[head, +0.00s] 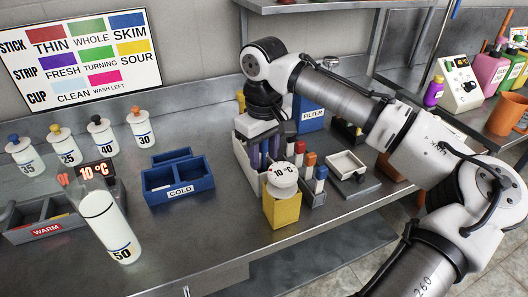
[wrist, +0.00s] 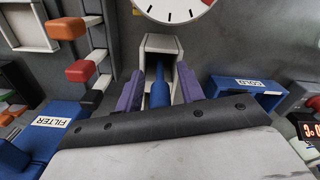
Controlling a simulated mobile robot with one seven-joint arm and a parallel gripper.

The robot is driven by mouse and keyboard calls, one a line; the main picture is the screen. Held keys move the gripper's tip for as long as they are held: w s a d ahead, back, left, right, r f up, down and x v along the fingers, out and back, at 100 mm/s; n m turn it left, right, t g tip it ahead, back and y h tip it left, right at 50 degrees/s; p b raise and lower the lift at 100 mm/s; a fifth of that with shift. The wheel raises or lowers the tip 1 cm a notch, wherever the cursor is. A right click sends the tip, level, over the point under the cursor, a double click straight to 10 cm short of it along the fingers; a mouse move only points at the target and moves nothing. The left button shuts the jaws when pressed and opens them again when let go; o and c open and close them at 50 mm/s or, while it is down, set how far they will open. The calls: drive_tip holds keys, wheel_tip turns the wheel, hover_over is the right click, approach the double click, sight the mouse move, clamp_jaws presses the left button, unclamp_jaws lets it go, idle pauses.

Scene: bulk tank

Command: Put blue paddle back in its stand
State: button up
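My gripper (head: 265,158) points down over a grey-white stand (head: 241,146) in the middle of the bench. In the wrist view its two purple fingers (wrist: 160,88) are apart, one on each side of the blue paddle (wrist: 160,92). Visible gaps separate the paddle from both fingers. The paddle's handle is upright and lines up with the slot of the pale stand (wrist: 160,43). Its lower part is hidden, so how deep it sits cannot be told. In the head view the fingers and stand mostly hide the paddle.
The blue FILTER box (head: 309,112) is behind, the blue COLD bin (head: 178,184) left.

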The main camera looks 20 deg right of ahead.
wheel_tip(320, 180, up, 12)
drive_tip(key=shift+r, duration=0.15)
